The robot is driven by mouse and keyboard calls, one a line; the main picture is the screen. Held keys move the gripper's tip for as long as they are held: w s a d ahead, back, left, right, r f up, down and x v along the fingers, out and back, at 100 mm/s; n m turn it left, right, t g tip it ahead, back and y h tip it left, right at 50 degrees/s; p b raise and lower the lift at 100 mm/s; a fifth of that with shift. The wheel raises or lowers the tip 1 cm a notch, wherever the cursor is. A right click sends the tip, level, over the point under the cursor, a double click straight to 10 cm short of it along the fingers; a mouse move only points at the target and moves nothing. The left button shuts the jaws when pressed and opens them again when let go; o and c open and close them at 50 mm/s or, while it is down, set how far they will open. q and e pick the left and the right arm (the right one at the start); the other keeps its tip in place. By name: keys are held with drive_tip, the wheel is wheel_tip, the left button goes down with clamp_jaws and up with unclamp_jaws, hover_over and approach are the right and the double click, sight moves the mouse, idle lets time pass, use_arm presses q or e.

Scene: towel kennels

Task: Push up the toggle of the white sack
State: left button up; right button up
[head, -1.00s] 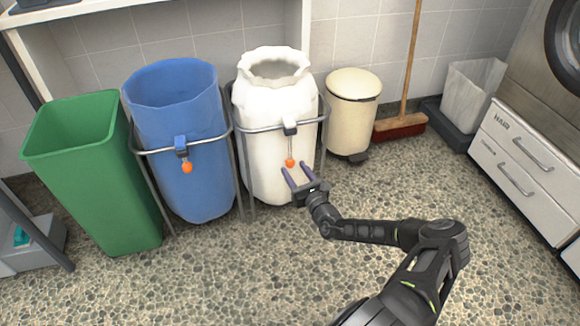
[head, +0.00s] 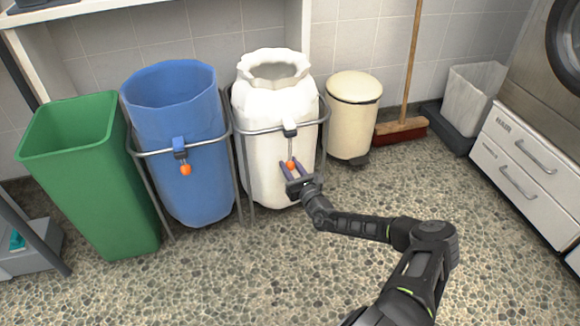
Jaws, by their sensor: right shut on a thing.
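The white sack (head: 267,103) stands upright in a metal ring stand, its mouth open at the top. A white toggle block (head: 290,128) sits at the front of the ring. A short cord hangs from it to an orange ball (head: 291,164). My right gripper (head: 292,169) is at the front of the sack with its fingers shut on the orange ball, one finger on each side. The gripper is below the toggle block, and the block looks clear of the fingers. My left gripper is not in view.
A blue sack (head: 178,105) in a similar stand, with its own toggle (head: 180,146), stands to the left. Beyond it is a green bin (head: 85,165). A cream pedal bin (head: 352,115) and a broom (head: 402,128) stand right. The stone floor (head: 230,275) in front is clear.

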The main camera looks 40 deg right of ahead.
clamp_jaws()
idle(0.8)
